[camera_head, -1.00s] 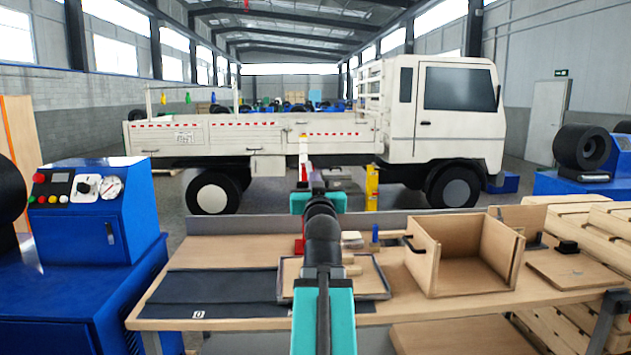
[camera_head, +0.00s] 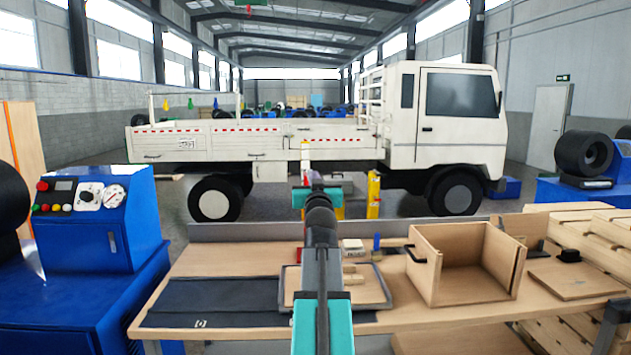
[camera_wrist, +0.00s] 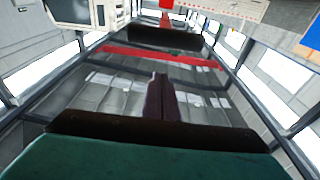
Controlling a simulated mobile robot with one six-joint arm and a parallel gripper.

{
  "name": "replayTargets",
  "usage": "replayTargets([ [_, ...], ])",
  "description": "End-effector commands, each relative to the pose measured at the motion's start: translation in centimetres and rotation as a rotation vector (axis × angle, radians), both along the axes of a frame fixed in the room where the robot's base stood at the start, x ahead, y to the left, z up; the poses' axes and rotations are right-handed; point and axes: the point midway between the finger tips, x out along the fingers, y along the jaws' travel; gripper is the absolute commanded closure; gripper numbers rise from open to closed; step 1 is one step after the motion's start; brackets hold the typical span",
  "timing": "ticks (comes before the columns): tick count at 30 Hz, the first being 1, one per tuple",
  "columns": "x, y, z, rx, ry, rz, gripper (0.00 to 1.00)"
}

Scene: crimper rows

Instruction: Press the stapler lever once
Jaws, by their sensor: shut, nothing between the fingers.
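My gripper (camera_wrist: 158,88) is shut and empty, its dark fingers together in the middle of the wrist view. In the head view its teal wrist part (camera_head: 318,192) is raised above the far edge of the workbench (camera_head: 225,262), with the fingers mostly hidden by the arm. I cannot clearly make out a stapler or its lever. A small pale block with some red (camera_head: 352,246) lies on the bench just right of my arm, too small to identify. My arm hides part of the bench behind it.
A shallow tray (camera_head: 374,302) with small wooden pieces lies under and right of my arm. A dark mat (camera_head: 215,300) is left of it, an open wooden box (camera_head: 470,293) right. A blue machine (camera_head: 95,235) stands at left, a white truck (camera_head: 275,140) behind.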

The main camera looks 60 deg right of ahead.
Motion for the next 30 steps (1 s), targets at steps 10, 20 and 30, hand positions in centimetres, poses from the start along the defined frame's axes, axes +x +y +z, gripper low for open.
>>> replayTargets([
  [10,0.1,-0.2,-1.9,0.001,0.0,0.0,1.0],
  [20,-0.1,0.0,-3.8,0.0,0.0,-0.001,1.0],
  [30,-0.1,-0.6,-3.9,0.001,0.0,-0.002,1.0],
])
